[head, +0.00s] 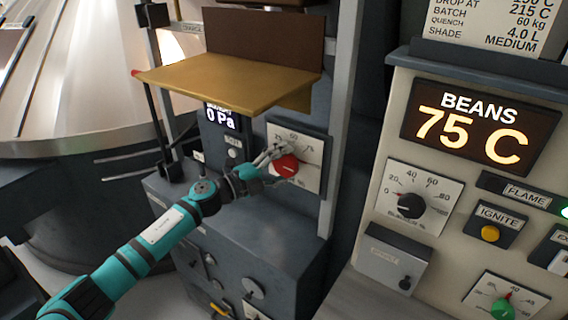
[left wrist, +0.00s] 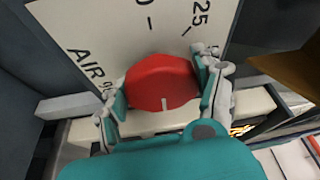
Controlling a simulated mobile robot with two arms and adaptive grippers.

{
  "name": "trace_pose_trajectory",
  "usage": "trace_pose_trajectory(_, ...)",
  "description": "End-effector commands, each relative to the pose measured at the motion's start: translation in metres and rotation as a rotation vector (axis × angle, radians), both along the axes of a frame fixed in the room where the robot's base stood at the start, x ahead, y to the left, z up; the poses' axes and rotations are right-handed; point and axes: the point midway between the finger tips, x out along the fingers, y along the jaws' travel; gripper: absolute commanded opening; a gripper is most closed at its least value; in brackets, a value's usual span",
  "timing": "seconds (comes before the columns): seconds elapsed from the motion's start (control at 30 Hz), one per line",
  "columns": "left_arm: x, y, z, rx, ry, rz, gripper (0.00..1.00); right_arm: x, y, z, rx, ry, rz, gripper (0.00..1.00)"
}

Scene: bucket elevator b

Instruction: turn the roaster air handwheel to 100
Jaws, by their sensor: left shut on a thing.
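The roaster air handwheel is a red knob (head: 287,166) on a white dial plate (head: 313,150) with a percent scale, left of the middle panel post in the head view. In the left wrist view the red knob (left wrist: 160,78) sits below the 0 and 25 marks, with the word AIR at its left. A short pale mark shows on its near edge; I cannot tell which value it gives. My left gripper (head: 275,160) is shut on the knob, one finger on each side, as the left wrist view (left wrist: 162,92) shows. My right gripper is not in view.
A brass-coloured tray (head: 225,80) juts out just above the dial. A metal post (head: 335,130) stands right of it. A display (head: 221,116) reads 0 Pa. The cream panel at right has a BEANS display (head: 480,130) reading 75 C, a black burner knob (head: 411,204) and an IGNITE button (head: 490,233).

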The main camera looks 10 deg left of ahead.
Motion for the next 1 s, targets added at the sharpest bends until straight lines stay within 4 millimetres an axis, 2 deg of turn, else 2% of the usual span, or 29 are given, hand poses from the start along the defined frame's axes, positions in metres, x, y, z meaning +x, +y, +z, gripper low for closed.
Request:
trace_pose_trajectory(0.07,0.000,0.000,-0.002,0.006,-0.002,0.000,0.35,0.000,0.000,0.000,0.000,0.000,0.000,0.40)
trace_pose_trajectory(0.1,0.000,0.000,-0.002,0.007,-0.001,0.000,0.71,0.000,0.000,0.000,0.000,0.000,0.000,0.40)
trace_pose_trajectory(0.27,0.000,0.000,-0.001,0.004,-0.001,0.000,0.91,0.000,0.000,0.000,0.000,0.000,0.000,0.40)
trace_pose_trajectory(0.53,0.000,0.000,-0.001,0.002,-0.001,0.000,0.91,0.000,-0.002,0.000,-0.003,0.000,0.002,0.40)
trace_pose_trajectory(0.67,-0.007,0.007,-0.002,0.002,0.001,0.001,0.91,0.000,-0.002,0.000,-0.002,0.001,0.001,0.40)
trace_pose_trajectory(1.0,-0.056,0.055,-0.008,0.006,0.002,-0.001,0.91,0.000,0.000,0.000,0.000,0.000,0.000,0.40)
